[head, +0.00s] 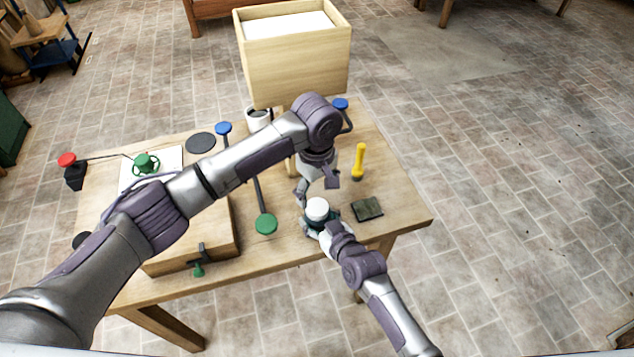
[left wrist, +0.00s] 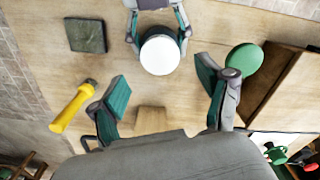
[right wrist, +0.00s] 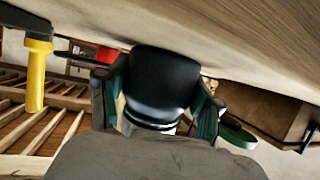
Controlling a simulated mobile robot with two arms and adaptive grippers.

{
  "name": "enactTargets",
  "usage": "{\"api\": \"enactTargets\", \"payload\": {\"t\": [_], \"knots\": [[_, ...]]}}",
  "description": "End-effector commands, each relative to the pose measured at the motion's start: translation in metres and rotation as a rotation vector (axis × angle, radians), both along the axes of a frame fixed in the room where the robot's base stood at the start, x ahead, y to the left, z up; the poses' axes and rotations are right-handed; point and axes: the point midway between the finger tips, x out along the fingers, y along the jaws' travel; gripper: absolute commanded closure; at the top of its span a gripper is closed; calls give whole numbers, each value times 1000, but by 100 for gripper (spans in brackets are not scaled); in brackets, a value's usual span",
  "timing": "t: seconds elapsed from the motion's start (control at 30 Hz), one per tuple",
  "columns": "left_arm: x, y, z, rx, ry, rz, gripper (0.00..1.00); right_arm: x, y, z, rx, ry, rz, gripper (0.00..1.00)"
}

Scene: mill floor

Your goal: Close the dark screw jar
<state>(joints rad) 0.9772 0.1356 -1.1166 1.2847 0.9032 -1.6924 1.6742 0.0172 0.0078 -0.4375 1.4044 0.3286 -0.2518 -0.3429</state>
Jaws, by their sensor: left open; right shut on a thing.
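The dark screw jar (right wrist: 165,80) stands near the table's front edge with a white round lid (head: 317,208) on top. The lid shows as a white disc in the left wrist view (left wrist: 160,54). Whether it is screwed tight, I cannot tell. My right gripper (head: 320,226) is shut around the jar's dark body, with a finger on each side (right wrist: 162,95). My left gripper (head: 318,186) is open and empty, pointing down, above and just behind the jar. Its spread fingers (left wrist: 162,88) are apart from the lid.
A dark square pad (head: 367,209) lies right of the jar, and a yellow-handled tool (head: 358,162) behind it. A green disc (head: 266,224) and a wooden box (head: 190,240) are to the left. A large wooden bin (head: 295,65) stands at the back. The table's right front corner is clear.

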Motion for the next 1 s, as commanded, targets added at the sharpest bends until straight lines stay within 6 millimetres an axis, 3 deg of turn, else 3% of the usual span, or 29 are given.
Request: {"api": "enactTargets", "payload": {"t": [0.3, 0.73, 0.77, 1.0], "knots": [[0, 0, -47, 2, 1, 0, 23, -1, -1, -2, -3, 3, 0, 100], [0, 0, -57, 0, 0, -1, 23, 0, -1, -2, -3, 3, 0, 100], [0, 0, -57, 0, 0, -1, 25, 0, -1, -2, -3, 3, 0, 100], [0, 0, -57, 0, 0, -1, 65, 0, -1, -2, -3, 3, 0, 100]]}}
